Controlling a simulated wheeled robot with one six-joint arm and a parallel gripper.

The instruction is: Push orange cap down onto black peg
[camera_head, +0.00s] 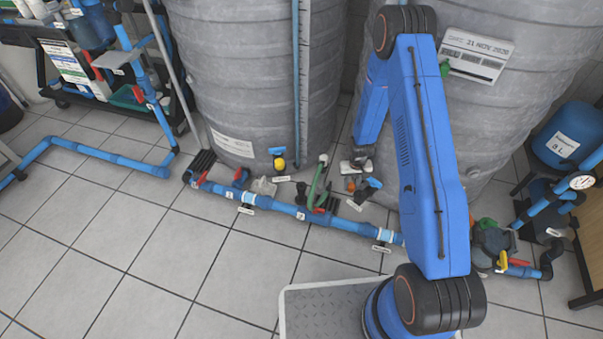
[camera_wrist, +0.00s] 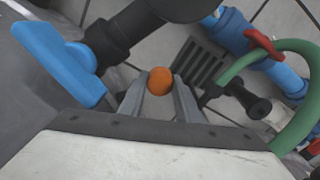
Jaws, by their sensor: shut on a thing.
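An orange cap (camera_wrist: 160,81) sits between the two grey fingertips of my gripper (camera_wrist: 159,88) in the wrist view. The fingers are shut on it, one on each side. In the head view my gripper (camera_head: 352,178) points down in front of the right grey tank, low over the pipework. The orange cap shows there as a small spot (camera_head: 351,187) below the fingers. I cannot make out the black peg under the cap; the cap and fingers would cover that spot. Whether the cap touches a peg cannot be told.
A blue valve handle (camera_wrist: 62,62) on a black pipe (camera_wrist: 122,32) is close left of the fingers. A green curved hose (camera_wrist: 270,52), a red valve handle (camera_wrist: 264,45) and a black grate (camera_wrist: 197,66) lie to the right. Tiled floor (camera_head: 165,245) is clear in front.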

